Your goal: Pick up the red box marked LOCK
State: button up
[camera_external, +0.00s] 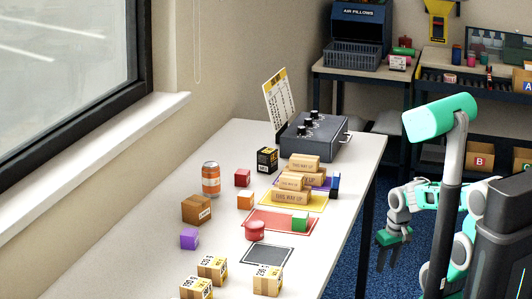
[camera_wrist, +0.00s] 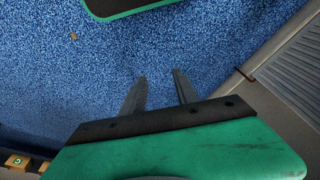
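A small red box (camera_external: 243,177) sits on the white table, between the orange can (camera_external: 211,179) and the black box (camera_external: 267,160). Any marking on it is too small to read. A red rounded item (camera_external: 255,230) lies nearer the front, by the red mat. My gripper (camera_external: 388,252) hangs beyond the table's right edge, pointing down and well apart from the red box. In the wrist view my gripper (camera_wrist: 158,80) has its two dark fingers apart with nothing between them, above blue carpet. No red box shows in that view.
Several yellow-labelled cartons (camera_external: 267,281) are at the front. The window sill borders its left.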

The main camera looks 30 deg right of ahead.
jog(key=shift+o, duration=0.4)
jog(key=o, duration=0.5)
